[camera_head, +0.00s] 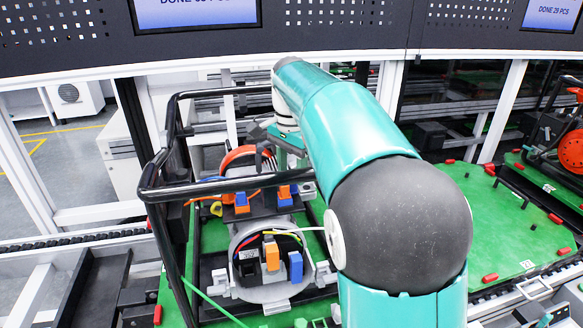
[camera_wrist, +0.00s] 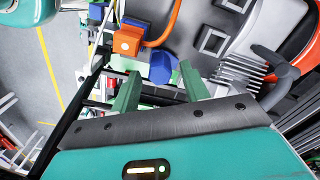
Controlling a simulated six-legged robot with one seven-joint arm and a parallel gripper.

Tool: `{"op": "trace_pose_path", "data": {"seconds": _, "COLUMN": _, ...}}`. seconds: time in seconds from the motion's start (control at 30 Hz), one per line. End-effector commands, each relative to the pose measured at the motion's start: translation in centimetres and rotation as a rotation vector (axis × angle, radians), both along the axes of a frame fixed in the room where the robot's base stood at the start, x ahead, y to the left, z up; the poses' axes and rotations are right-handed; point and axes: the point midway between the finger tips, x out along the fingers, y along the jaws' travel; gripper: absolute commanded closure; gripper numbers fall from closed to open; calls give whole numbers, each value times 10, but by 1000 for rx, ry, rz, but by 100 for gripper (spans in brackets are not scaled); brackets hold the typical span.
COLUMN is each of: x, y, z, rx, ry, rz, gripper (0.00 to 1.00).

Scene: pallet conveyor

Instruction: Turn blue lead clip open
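Blue lead clips show in the head view: one at the left of the upper terminal block (camera_head: 241,199), one at its right (camera_head: 293,189), and one on the lower block (camera_head: 296,266). Orange clips sit beside them, including one on the lower block (camera_head: 271,256). In the wrist view my gripper (camera_wrist: 161,73) has its two green fingers apart. A blue clip (camera_wrist: 160,66) shows between and just beyond the fingertips; contact cannot be told. An orange clip (camera_wrist: 127,41) with an orange lead is left of it. In the head view my arm hides much of the gripper.
The motor unit sits on a green pallet (camera_head: 215,235). A black tubular frame (camera_head: 155,180) rises around its left and upper side, close to my wrist. A grey finned part (camera_wrist: 238,70) lies right of the fingers. Another green pallet (camera_head: 505,225) with red blocks is at right.

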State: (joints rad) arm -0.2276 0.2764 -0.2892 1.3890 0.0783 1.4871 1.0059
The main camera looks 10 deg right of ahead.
Motion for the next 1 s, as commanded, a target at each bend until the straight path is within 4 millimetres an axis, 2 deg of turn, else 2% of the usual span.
{"op": "trace_pose_path", "data": {"seconds": 0.2, "x": 0, "y": 0, "z": 2, "rx": 0, "ry": 0, "rz": 1, "gripper": 55}}
{"op": "trace_pose_path", "data": {"seconds": 0.33, "x": 1, "y": 0, "z": 12, "rx": 0, "ry": -2, "rz": 0, "gripper": 55}}
{"op": "trace_pose_path", "data": {"seconds": 0.47, "x": 1, "y": -1, "z": 35, "rx": 0, "ry": -4, "rz": 0, "gripper": 55}}
{"op": "trace_pose_path", "data": {"seconds": 0.8, "x": 1, "y": -1, "z": 108, "rx": -1, "ry": -3, "rz": -1, "gripper": 55}}
{"op": "trace_pose_path", "data": {"seconds": 1.0, "x": 1, "y": 0, "z": 132, "rx": -1, "ry": -2, "rz": 0, "gripper": 55}}
